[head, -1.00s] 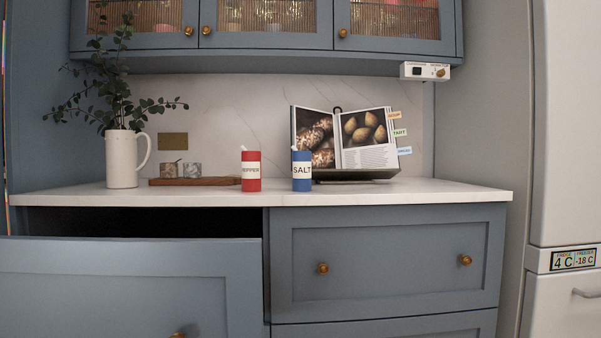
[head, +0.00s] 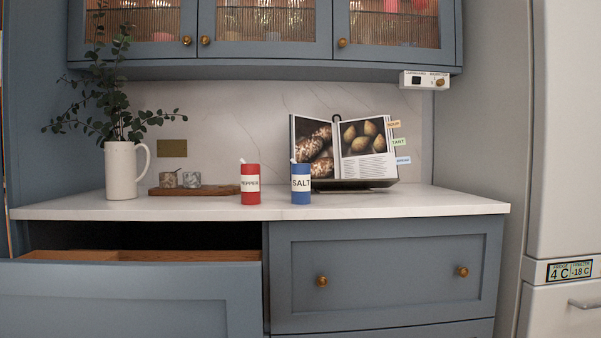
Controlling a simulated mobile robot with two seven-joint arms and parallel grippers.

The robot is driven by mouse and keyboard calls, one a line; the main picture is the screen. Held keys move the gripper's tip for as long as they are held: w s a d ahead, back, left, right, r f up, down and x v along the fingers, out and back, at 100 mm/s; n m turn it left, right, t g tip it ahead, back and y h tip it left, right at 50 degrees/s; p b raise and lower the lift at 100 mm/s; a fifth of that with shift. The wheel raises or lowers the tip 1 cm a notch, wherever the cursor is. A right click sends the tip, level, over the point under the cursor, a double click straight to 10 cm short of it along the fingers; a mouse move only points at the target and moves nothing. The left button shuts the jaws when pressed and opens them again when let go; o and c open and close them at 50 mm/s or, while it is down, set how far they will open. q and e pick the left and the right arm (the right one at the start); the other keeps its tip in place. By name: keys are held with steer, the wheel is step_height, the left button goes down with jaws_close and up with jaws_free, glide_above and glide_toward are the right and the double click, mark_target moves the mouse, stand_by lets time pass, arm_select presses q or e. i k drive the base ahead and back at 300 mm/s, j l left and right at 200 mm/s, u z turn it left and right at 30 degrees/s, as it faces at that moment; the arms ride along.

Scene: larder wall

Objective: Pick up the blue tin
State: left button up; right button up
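The blue tin (head: 301,197) stands upright on the white counter (head: 420,203) in the head view. It has a white label reading SALT and a small pale piece at its top left. A red tin (head: 250,198) labelled PEPPER stands upright to its left, with a gap between them. Neither of my grippers shows in the view.
An open cookbook on a stand (head: 345,185) is close behind the blue tin. A wooden board (head: 205,190) with small pots and a white jug of leaves (head: 121,172) stand left. A drawer (head: 130,290) is pulled open at lower left. Cabinets (head: 265,65) hang above.

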mark_target(300, 173)
steer(key=l+u, duration=0.1)
steer(key=u, duration=0.35)
steer(key=i+l+u, duration=0.1)
steer(key=u, duration=0.35)
steer(key=i+l+u, duration=0.1)
steer(key=l+u, duration=0.2)
steer(key=l, duration=0.25)
steer(key=l+u, duration=0.3)
steer(key=l, duration=0.25)
